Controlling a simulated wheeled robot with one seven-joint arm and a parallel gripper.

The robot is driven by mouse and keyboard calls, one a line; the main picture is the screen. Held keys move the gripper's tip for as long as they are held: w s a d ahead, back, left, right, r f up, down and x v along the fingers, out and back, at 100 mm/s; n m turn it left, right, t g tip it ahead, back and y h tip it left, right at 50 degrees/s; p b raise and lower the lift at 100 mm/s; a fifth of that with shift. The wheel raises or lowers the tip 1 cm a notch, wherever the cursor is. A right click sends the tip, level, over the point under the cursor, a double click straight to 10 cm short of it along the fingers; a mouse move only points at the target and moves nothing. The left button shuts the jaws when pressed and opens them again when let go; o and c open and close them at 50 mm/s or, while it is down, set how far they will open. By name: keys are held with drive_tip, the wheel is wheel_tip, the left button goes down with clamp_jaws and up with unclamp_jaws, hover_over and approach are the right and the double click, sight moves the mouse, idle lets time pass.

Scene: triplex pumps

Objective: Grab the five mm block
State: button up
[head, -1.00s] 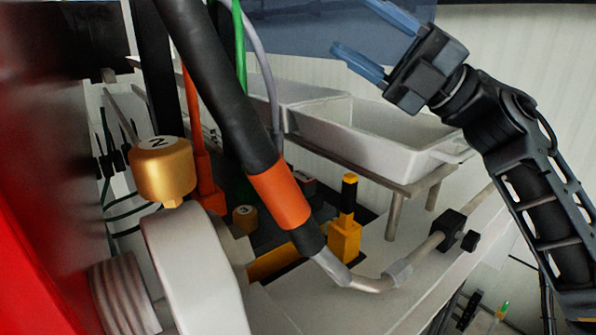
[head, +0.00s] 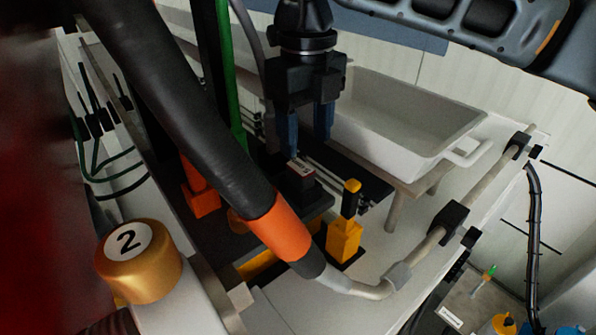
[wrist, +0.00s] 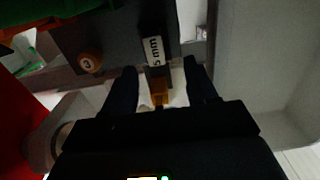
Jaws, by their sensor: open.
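The five mm block (wrist: 153,49) shows in the wrist view as a dark piece with a white label reading "5 mm". It lies just beyond the fingertips, roughly in line with the gap between them. I see no contact with the block.
A thick black hose with an orange band (head: 278,228) crosses in front of the block. A yellow part with a black stem (head: 344,240) stands to the right. A white tray (head: 440,165) is on the right of my gripper. A gold cap marked 2 (head: 138,262) is at lower left.

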sight(300, 166)
drive_tip(key=shift+a+f+p, duration=0.2)
drive_tip(key=shift+f+p, duration=0.35)
drive_tip(key=shift+f, duration=1)
drive_tip(key=shift+a+f+p, duration=0.15)
drive_tip(key=shift+f+p, duration=0.4)
drive_tip(key=shift+f, duration=1)
drive_tip(key=shift+c, duration=0.4)
clamp_jaws()
